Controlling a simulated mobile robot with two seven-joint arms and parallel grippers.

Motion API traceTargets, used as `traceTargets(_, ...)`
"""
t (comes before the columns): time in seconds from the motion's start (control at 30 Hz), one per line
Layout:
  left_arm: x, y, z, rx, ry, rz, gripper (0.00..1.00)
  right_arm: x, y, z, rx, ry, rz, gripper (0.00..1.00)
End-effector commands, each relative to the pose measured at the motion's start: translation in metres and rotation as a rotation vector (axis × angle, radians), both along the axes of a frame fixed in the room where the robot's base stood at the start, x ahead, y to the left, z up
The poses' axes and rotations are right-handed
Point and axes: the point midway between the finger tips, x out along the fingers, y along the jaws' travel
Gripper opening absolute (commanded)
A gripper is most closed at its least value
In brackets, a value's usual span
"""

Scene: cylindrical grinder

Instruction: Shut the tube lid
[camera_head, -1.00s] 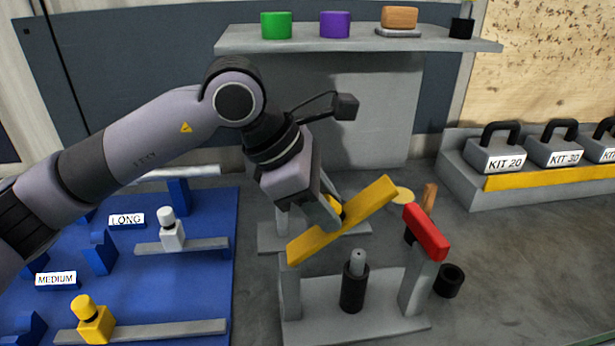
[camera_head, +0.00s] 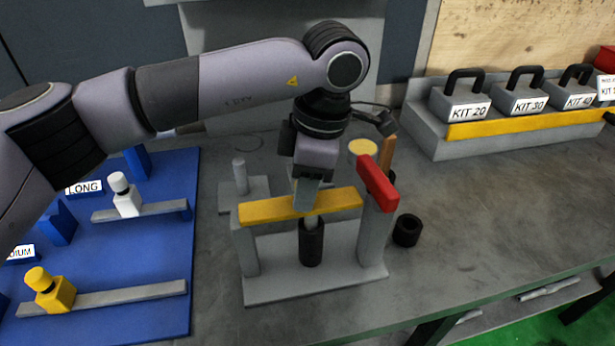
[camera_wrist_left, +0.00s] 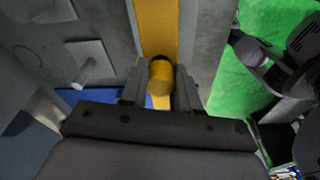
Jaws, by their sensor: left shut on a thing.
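The lid is a long yellow bar (camera_head: 265,210), now about level across the grey stand (camera_head: 285,287) between its two posts. A red block (camera_head: 377,183) tops the right post, beside the bar's right end. A black tube (camera_head: 312,245) with a grey top stands under the bar. My left gripper (camera_head: 306,198) points down at the middle of the bar. In the left wrist view its fingers are shut on a round yellow knob (camera_wrist_left: 161,76) on the bar (camera_wrist_left: 157,25). The fingers hide the knob in the head view.
A black ring (camera_head: 407,230) lies right of the stand. A blue board (camera_head: 165,240) with white and yellow pieces is at left. A grey rack with kit weights (camera_head: 467,105) stands at the back right. The table's front right is clear.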

Motion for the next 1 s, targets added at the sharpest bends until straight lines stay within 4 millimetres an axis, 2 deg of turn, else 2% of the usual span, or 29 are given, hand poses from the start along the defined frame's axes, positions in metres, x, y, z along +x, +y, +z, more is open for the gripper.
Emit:
traceTargets(0.1, -0.0018, -0.0014, -0.0059, 0.018, 0.008, -0.006, 0.0, -0.0004, 0.0, -0.001, 0.0, 0.001, 0.0, 0.5)
traceTargets(0.53, -0.003, -0.0012, -0.0092, 0.028, 0.014, -0.01, 0.0, -0.0005, 0.0, -0.0015, 0.0, 0.001, 0.0, 0.5)
traceTargets(0.57, -0.003, -0.0013, -0.0092, 0.028, 0.014, -0.01, 0.34, -0.0005, 0.0, -0.0015, 0.0, 0.001, 0.0, 0.5)
traceTargets(0.63, -0.003, -0.0013, -0.0093, 0.028, 0.014, -0.01, 0.56, -0.0006, 0.0001, -0.0016, 0.0, 0.001, 0.0, 0.5)
traceTargets(1.0, -0.0023, -0.0005, -0.0092, 0.027, 0.015, -0.008, 0.56, -0.0006, 0.0, -0.0017, 0.0, 0.001, 0.0, 0.5)
